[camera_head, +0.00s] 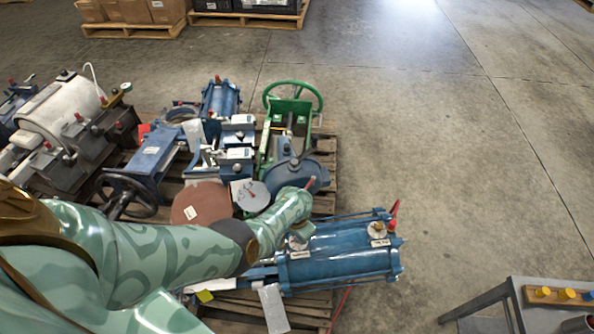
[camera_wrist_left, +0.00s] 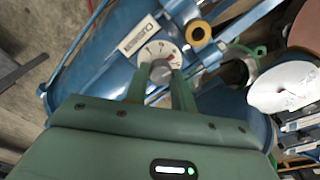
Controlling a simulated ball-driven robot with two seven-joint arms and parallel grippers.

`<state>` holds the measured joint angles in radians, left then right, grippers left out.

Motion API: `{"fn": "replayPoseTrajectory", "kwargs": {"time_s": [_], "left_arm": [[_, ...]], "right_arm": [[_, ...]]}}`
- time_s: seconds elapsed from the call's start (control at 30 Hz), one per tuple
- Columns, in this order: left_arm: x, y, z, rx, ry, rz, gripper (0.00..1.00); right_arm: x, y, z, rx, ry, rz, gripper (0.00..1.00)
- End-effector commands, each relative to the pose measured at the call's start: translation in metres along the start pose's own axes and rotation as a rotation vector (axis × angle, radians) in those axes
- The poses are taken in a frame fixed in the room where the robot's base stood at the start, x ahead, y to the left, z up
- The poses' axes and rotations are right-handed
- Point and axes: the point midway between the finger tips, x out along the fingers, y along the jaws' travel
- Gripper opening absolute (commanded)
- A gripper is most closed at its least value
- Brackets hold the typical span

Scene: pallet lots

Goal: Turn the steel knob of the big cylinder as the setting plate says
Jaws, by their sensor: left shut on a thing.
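The big blue cylinder (camera_head: 345,262) lies on its side at the front of the pallet. My left gripper (camera_head: 297,236) reaches down onto its near left end. In the left wrist view, my left gripper (camera_wrist_left: 160,82) is shut on the steel knob (camera_wrist_left: 160,69). The knob sits in the middle of a white dial (camera_wrist_left: 150,49) with dark marks and a red patch at its right. A pale label plate (camera_wrist_left: 138,36) is fixed beside the dial; its text is too small to read. My right gripper is in neither view.
A second round fitting (camera_head: 377,230) stands on the cylinder's right part. A white gauge (camera_head: 252,196), a brown disc (camera_head: 201,203) and a green handwheel (camera_head: 293,92) are behind. A bench (camera_head: 540,310) with coloured knobs stands lower right.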

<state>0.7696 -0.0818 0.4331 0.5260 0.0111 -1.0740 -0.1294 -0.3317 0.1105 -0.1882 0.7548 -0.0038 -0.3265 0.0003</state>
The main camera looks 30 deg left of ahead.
Motion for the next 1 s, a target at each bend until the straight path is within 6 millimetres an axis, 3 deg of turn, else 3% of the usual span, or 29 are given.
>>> {"fn": "replayPoseTrajectory", "kwargs": {"time_s": [1.0], "left_arm": [[0.0008,0.0005,0.0022,0.962,0.028,0.0,0.02]], "right_arm": [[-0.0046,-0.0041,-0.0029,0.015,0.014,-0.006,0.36]]}}
